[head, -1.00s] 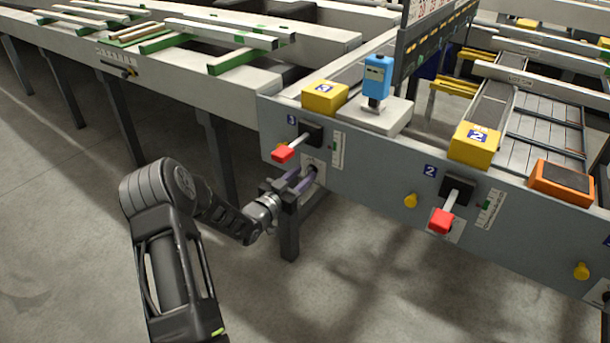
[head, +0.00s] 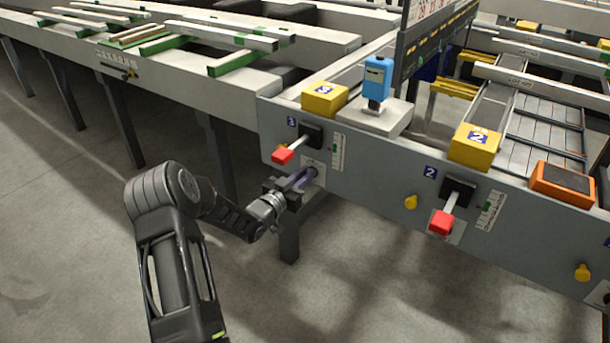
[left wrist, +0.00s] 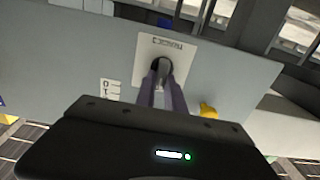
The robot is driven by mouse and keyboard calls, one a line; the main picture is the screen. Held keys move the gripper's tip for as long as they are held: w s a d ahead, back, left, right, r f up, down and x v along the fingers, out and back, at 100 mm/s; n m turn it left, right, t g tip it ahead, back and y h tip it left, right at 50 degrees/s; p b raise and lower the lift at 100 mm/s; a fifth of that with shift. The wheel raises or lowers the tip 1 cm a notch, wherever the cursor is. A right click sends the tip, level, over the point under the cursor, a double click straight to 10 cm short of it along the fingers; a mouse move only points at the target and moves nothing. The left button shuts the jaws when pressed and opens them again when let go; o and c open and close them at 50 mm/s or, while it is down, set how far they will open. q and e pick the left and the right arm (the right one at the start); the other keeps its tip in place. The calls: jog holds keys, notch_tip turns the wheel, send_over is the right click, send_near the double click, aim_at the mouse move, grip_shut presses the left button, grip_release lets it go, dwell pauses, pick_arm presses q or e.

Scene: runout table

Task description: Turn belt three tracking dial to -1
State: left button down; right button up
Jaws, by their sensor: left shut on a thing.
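The belt three dial shows in the left wrist view as a dark knob (left wrist: 162,66) on a white plate (left wrist: 148,50) with small print, unreadable here. In the head view the plate (head: 318,165) sits below the red-ended lever (head: 283,155) marked 3, and the dial is hidden by my fingers. My left gripper (head: 311,175) reaches the panel from the left, shut on the dial; its two fingers (left wrist: 161,90) lie either side of the knob in the wrist view. The dial's setting cannot be read. My right gripper is not in view.
The red lever juts out just above my left gripper, with a white scale (head: 338,153) to its right. A table leg (head: 289,235) stands below the gripper. A yellow knob (head: 411,202) and the belt two lever (head: 442,221) are further right. The floor in front is clear.

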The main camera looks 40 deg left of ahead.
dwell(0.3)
pick_arm(q)
jog(key=n, duration=0.4)
jog(key=shift+a, duration=0.25)
jog(key=c, duration=1.4)
grip_release()
jog(key=shift+c, duration=0.2)
jog(key=shift+s, duration=0.1)
